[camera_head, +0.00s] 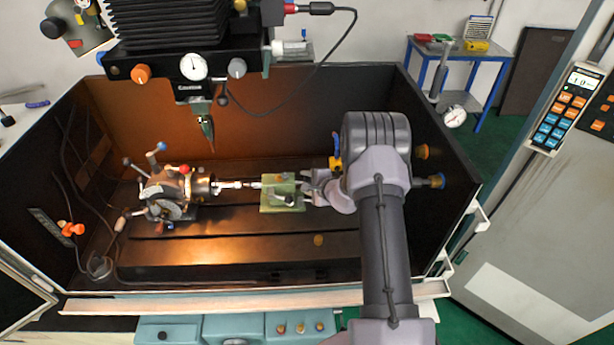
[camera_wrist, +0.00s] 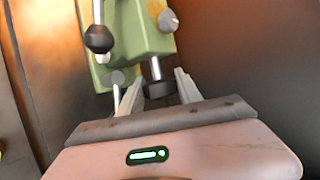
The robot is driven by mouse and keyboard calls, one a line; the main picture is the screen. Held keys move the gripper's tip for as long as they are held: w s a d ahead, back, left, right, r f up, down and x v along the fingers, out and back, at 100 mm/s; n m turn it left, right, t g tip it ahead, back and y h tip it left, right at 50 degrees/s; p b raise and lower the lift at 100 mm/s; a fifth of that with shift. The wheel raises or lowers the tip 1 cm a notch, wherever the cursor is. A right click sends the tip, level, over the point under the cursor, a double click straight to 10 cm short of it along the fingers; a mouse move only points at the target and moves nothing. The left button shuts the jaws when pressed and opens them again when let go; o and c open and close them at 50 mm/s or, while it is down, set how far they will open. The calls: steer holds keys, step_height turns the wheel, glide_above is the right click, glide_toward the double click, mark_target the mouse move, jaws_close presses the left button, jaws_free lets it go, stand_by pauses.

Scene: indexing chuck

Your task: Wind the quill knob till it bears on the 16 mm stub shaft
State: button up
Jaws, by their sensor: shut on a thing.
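The green tailstock (camera_head: 283,194) stands on the machine table, right of the indexing chuck (camera_head: 203,186). The bright stub shaft (camera_head: 228,185) runs from the chuck towards the tailstock's quill. The picture is too small to tell whether quill and shaft touch. The dark quill knob (camera_wrist: 158,90) sits on a bright screw at the tailstock's outer end. My gripper (camera_wrist: 157,88) is shut on the knob, with one pale finger on each side of it. In the head view my gripper (camera_head: 309,187) reaches the tailstock from the right; the knob is hidden there.
A lever with a black ball (camera_wrist: 98,39) sticks out beside the tailstock in the wrist view. The spindle nose (camera_head: 204,122) hangs above the table. Dark enclosure walls (camera_head: 436,133) surround it, close to my arm at the right. The slotted table front (camera_head: 235,222) is mostly clear.

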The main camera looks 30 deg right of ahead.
steer(key=g+p, duration=0.1)
steer(key=p, duration=0.2)
steer(key=r+g+y+p, duration=0.1)
steer(key=g+p, duration=0.1)
steer(key=p, duration=0.1)
steer(key=shift+m, duration=0.4)
steer(key=shift+w+d+f+g+y+p, duration=0.1)
steer(key=shift+g+y+p, duration=0.2)
steer(key=shift+g+p, duration=0.3)
steer(key=shift+f+m+g, duration=0.3)
steer(key=shift+f+g, duration=0.05)
steer(key=shift+g, duration=0.35)
steer(key=shift+f+g+y+b, duration=0.3)
steer(key=shift+g+y+b, duration=0.25)
steer(key=shift+b, duration=0.6)
steer(key=shift+m+g+b, duration=0.3)
steer(key=shift+g+b, duration=0.25)
steer(key=shift+b, duration=0.7)
steer(key=shift+g+y+b, duration=0.35)
steer(key=shift+g+b, duration=0.05)
steer(key=shift+b, duration=0.55)
steer(key=shift+r+b, duration=0.1)
steer(key=shift+b, duration=0.2)
steer(key=shift+r+b, duration=0.2)
steer(key=shift+b, duration=0.1)
